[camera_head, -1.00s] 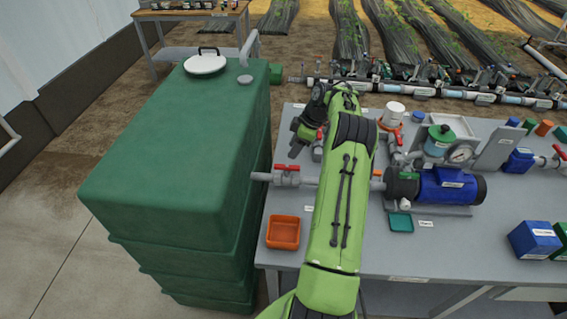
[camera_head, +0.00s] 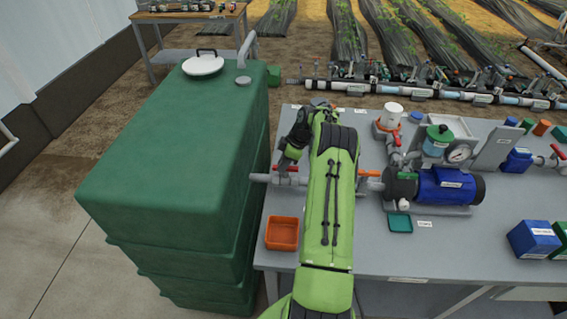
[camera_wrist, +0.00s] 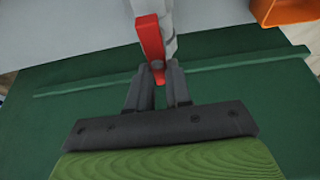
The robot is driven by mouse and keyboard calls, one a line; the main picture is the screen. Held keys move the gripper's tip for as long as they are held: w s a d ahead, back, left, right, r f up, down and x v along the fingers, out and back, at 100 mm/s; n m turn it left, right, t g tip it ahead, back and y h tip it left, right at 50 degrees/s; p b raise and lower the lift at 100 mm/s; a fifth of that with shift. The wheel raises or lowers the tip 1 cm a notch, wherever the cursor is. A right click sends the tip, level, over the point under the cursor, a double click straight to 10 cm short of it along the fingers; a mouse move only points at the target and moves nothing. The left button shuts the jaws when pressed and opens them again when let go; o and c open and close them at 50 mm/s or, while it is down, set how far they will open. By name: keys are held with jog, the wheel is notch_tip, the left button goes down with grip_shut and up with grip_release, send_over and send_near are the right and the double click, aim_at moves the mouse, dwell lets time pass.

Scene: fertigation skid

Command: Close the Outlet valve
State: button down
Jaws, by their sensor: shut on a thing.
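The valve (camera_head: 288,181) with a red lever handle sits on the grey pipe between the green tank and the bench equipment. In the wrist view, the red handle (camera_wrist: 151,38) lies roughly along the pipe (camera_wrist: 170,38), its near end between my fingers. My gripper (camera_wrist: 160,76) is shut on that handle end. In the head view, my gripper (camera_head: 284,166) is at the valve from above and covers part of it. I cannot read a label on this valve.
The green tank (camera_head: 170,150) stands close on the left. An orange tray (camera_head: 282,233) lies on the bench in front of the valve. A blue pump (camera_head: 450,186) and a teal tray (camera_head: 400,223) are to the right. My arm hides the pipework between.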

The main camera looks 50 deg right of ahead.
jog(key=shift+m+b, duration=0.3)
jog(key=shift+m, duration=0.1)
jog(key=m+b, duration=0.1)
jog(key=m, duration=0.1)
jog(key=m+t+h+b, duration=0.1)
jog(key=shift+w+d+m+h+b, duration=0.1)
jog(key=shift+d+m+h+b, duration=0.05)
jog(key=shift+m+h+b, duration=0.2)
jog(key=m+h+b, duration=0.1)
jog(key=m, duration=0.1)
jog(key=m+b, duration=0.1)
jog(key=m, duration=0.1)
jog(key=shift+d+m+h, duration=0.1)
jog(key=shift+m+h, duration=0.25)
jog(key=m+b, duration=0.1)
jog(key=m, duration=0.1)
jog(key=m+h, duration=0.1)
jog(key=m, duration=0.1)
jog(key=shift+d+h+b, duration=0.15)
jog(key=shift+h+b, duration=0.15)
jog(key=shift+b, duration=0.05)
jog(key=shift+d+r+m+g+h, duration=0.1)
jog(key=shift+m+g+h, duration=0.3)
jog(key=shift+m, duration=0.85)
jog(key=shift+d+m+g+h, duration=0.1)
jog(key=shift+m+g+h, duration=0.25)
jog(key=shift+m, duration=0.9)
jog(key=c, duration=1)
grip_release()
jog(key=shift+c, duration=0.2)
